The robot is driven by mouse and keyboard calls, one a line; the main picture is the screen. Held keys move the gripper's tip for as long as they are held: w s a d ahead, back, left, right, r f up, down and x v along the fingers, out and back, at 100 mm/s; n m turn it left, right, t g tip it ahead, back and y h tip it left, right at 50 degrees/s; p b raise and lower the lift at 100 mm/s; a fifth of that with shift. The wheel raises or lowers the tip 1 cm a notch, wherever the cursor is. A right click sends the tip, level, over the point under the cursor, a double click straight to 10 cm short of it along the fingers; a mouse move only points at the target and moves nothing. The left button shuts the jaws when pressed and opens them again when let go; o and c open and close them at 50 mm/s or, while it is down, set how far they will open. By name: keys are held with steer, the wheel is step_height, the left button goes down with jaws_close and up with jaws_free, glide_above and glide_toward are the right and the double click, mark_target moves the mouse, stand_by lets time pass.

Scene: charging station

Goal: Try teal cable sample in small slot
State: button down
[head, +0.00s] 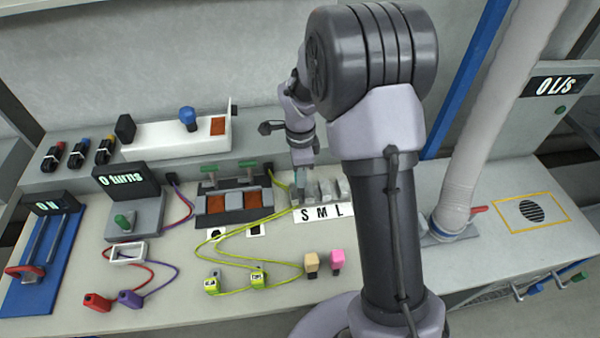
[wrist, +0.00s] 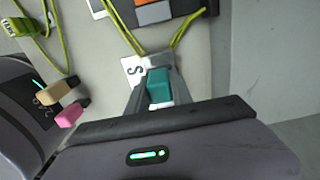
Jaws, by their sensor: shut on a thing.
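The teal cable sample (wrist: 158,85) shows as a teal block between the fingers of my gripper (wrist: 160,98) in the wrist view. My gripper is shut on it. In the head view my gripper (head: 300,163) points down at the S end of the slot row, with a little teal (head: 299,173) under it. The label strip (head: 320,213) reads S, M, L; its S (wrist: 134,70) shows beside the sample in the wrist view. The gripper and sample hide the small slot, so I cannot tell whether the sample is in it or just above.
A tan sample (head: 311,262) and a pink sample (head: 337,259) stand at the front of the bench. Yellow-green cables (head: 250,225) run close to the left of the slots. My arm blocks the view to the right.

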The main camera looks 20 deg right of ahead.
steer(key=shift+f, duration=0.1)
stand_by(0.3)
steer(key=shift+f+b, duration=0.35)
steer(key=shift+b, duration=0.05)
steer(key=shift+f, duration=0.2)
steer(key=c, duration=1.1)
jaws_free()
steer(key=shift+o, duration=0.2)
step_height(320, 180, up, 18)
steer(key=p, duration=0.6)
steer(key=shift+f, duration=0.2)
